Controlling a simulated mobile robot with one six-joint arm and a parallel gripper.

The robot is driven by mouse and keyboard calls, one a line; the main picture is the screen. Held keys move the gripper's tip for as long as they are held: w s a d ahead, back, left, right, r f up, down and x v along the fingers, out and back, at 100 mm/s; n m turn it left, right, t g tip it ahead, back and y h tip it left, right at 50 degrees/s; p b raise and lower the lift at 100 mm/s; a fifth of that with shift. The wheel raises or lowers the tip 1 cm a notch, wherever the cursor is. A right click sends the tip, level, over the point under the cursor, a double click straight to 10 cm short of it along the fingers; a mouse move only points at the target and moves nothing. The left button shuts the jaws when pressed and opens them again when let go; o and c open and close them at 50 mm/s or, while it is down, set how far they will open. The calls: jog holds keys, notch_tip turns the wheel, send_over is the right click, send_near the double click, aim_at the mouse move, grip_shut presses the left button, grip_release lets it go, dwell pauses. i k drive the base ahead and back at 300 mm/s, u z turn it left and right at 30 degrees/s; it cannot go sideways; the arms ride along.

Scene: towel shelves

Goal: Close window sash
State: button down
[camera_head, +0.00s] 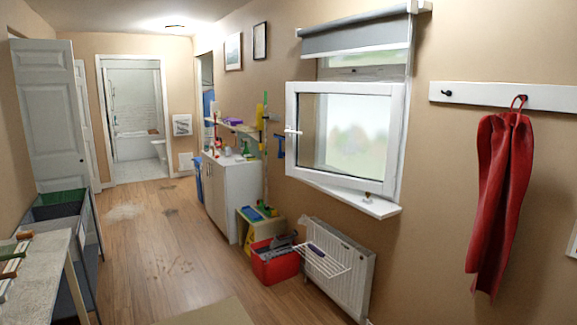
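The white-framed window sash (297,100) stands swung out into the room from the window opening on the right wall. Its pane (345,130) is pale and blurred, and a white handle (292,131) is on its left edge. Part of the fixed window frame (360,73) shows above the sash, under a half-lowered grey blind (355,39). A white sill (345,199) runs below, with a small brownish object (367,196) on it. My gripper is not in view.
A radiator (345,270) with a white drying rack (322,260) and a red bin (275,262) stand below the window. A red towel (502,190) hangs at right. A table (40,265) is at left; the middle floor (170,240) is mostly clear.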

aim_at(293, 89)
jog(key=u, duration=0.05)
jog(key=i, duration=1.85)
jog(key=u, duration=0.55)
jog(key=i, duration=0.75)
jog(key=u, duration=1.1)
jog(key=i, duration=1.05)
jog(key=u, duration=0.55)
